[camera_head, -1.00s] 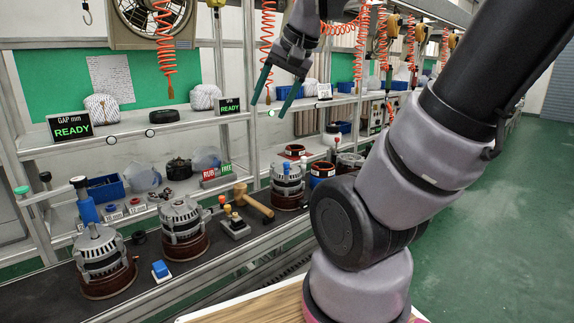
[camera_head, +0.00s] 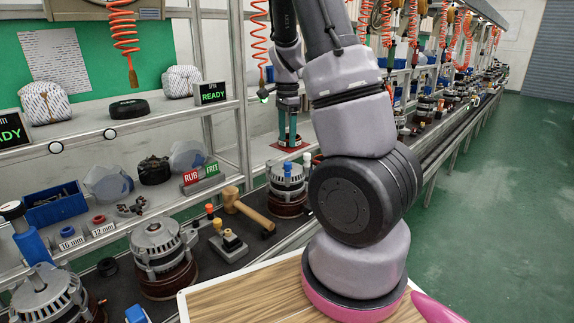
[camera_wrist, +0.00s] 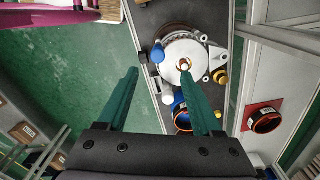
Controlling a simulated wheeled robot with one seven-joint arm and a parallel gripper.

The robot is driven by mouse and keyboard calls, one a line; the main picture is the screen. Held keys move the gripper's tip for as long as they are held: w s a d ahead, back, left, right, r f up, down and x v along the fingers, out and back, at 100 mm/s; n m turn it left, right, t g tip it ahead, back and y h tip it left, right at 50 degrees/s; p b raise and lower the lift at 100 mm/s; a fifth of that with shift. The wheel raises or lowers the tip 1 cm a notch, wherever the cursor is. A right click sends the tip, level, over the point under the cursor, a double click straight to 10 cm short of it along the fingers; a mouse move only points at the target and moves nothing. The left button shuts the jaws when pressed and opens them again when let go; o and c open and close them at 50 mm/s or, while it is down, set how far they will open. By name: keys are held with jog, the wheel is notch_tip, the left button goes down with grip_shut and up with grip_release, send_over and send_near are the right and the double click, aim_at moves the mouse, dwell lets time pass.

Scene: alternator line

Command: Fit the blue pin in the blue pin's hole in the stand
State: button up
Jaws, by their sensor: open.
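The blue pin (camera_head: 287,169) stands at the far alternator (camera_head: 287,190) in the head view. In the wrist view the blue pin (camera_wrist: 158,53) shows at the left of the alternator's round top (camera_wrist: 185,60); how it is seated I cannot tell. My gripper (camera_head: 290,143) is above that alternator, fingers pointing down. In the wrist view my gripper (camera_wrist: 161,73) has its green fingers apart with nothing held; the right finger overlaps the alternator.
A wooden mallet (camera_head: 246,211) lies between the stand and the far alternator. Another alternator (camera_head: 160,255) stands to the left. A white-topped pin (camera_head: 307,158) is close to my gripper. A shelf (camera_head: 100,130) and its posts run behind.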

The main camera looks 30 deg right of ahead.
aim_at(288, 162)
jog(key=f, duration=1)
jog(key=shift+s, duration=0.2)
jog(key=shift+r, duration=0.1)
grip_shut()
